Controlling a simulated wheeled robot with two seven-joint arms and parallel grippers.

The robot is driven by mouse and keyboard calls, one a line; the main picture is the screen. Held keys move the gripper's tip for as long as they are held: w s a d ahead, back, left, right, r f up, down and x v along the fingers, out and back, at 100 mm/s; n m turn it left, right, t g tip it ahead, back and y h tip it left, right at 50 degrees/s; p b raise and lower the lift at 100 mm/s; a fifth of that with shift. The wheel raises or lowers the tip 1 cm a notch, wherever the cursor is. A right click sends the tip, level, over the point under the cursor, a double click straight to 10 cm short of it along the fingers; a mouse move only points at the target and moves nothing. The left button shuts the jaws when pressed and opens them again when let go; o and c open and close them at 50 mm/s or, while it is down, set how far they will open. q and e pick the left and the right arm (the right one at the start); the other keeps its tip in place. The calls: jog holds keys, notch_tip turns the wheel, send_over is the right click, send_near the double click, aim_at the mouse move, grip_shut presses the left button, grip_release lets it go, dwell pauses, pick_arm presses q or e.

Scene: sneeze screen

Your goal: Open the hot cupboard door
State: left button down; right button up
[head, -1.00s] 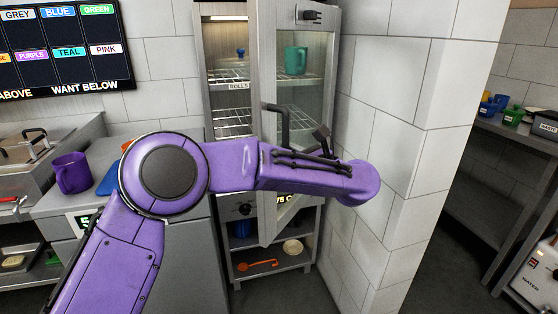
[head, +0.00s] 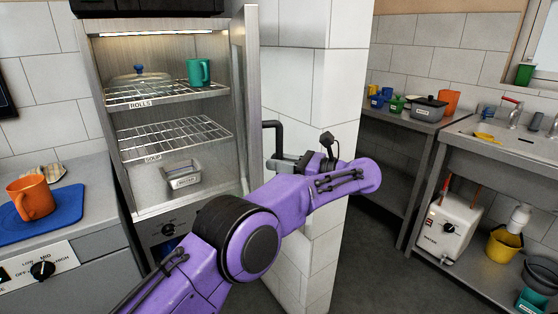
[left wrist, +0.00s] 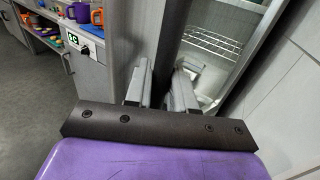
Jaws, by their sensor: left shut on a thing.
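The hot cupboard (head: 100,130) stands left of centre in the head view with its lit inside exposed. Its door (head: 246,85) is swung wide out to the right and seen nearly edge-on. The dark bar handle (head: 270,126) sticks out from the door's right side. My left gripper (head: 284,163) is at the handle's lower part. In the left wrist view, its two fingers (left wrist: 162,88) are closed on the dark handle bar (left wrist: 170,45). My right gripper is in neither view.
A tiled wall (head: 300,85) stands close behind the door. An orange mug (head: 32,198) sits on a blue mat at left. Open floor (head: 365,275) lies ahead right.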

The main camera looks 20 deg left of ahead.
pick_arm(q)
jog(key=shift+w+d+r, duration=0.2)
jog(key=shift+w+d, duration=0.05)
jog(key=shift+w, duration=0.1)
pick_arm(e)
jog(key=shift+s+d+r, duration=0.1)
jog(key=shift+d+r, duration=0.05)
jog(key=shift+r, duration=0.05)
pick_arm(q)
jog(key=shift+r, duration=0.1)
